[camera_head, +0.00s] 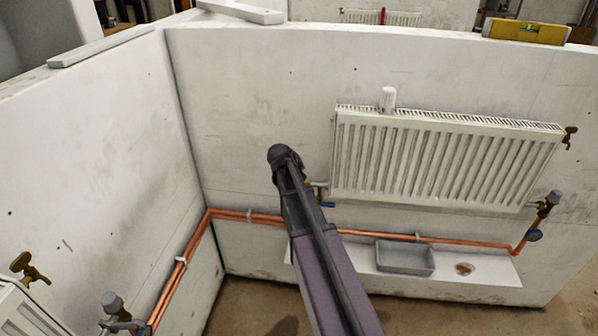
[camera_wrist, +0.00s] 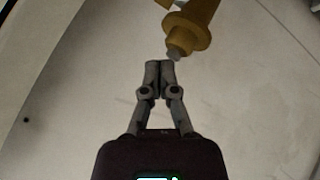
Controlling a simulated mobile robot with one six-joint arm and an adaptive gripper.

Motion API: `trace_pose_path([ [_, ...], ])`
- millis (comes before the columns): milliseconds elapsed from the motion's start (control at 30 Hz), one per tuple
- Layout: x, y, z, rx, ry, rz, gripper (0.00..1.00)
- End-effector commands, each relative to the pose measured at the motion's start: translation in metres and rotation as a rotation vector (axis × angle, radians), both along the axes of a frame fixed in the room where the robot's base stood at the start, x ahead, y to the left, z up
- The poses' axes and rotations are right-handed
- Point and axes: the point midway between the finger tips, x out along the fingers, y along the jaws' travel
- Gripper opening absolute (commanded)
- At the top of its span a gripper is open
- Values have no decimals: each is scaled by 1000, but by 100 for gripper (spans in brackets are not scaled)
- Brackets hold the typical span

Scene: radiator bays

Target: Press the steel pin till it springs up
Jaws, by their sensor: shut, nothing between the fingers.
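In the wrist view a brass valve body (camera_wrist: 188,32) enters from the top edge. A short grey steel pin (camera_wrist: 174,56) sticks out of its lower end. My gripper (camera_wrist: 159,64) is shut and empty, its fingertips just below and left of the pin. I cannot tell whether they touch it. In the head view my arm hides the gripper and the pin. A little brass (camera_head: 309,184) shows beside my arm, at the radiator's lower left corner.
A white radiator (camera_head: 440,160) hangs on the wall, with a white valve head (camera_head: 388,98) on top. Copper pipes (camera_head: 460,243) run below. A grey tray (camera_head: 405,258) stands on a white ledge (camera_head: 480,280). A side wall (camera_head: 100,150) closes the left.

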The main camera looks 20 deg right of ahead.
Motion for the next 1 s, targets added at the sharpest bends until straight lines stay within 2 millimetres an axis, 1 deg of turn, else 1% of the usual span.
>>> trace_pose_path([
  [33,0,0,4,0,0,0,0],
  [200,0,0,9,0,-1,1,0],
  [667,0,0,11,0,-1,1,0],
  [767,1,0,15,0,-1,1,0],
  [1000,0,0,32,-1,0,1,0],
])
